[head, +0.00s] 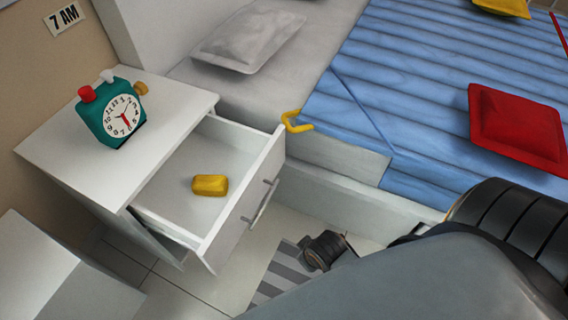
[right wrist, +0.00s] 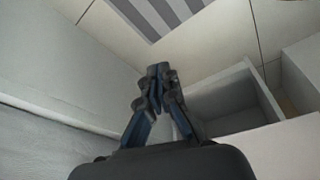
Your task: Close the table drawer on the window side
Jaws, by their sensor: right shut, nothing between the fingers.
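The white bedside table (head: 160,100) has its drawer (head: 236,205) pulled well out. A yellow block (head: 210,185) lies inside the drawer, and a grey handle (head: 261,202) is on its front. No window shows. In the right wrist view the open drawer (right wrist: 262,88) is at the right. My right gripper (right wrist: 158,72) is shut and empty, its fingers pointing towards the floor strip beside the drawer. I cannot tell whether it touches the drawer. In the head view my right arm crosses the lower right, and its fingers are not clear. My left gripper is out of view.
A green alarm clock (head: 117,112) stands on the table top. The bed with blue striped cover (head: 400,80) and cushions is at the right, close to the drawer. A striped mat (head: 275,277) lies on the tiled floor (head: 215,275). A white box-like piece (head: 45,275) stands lower left.

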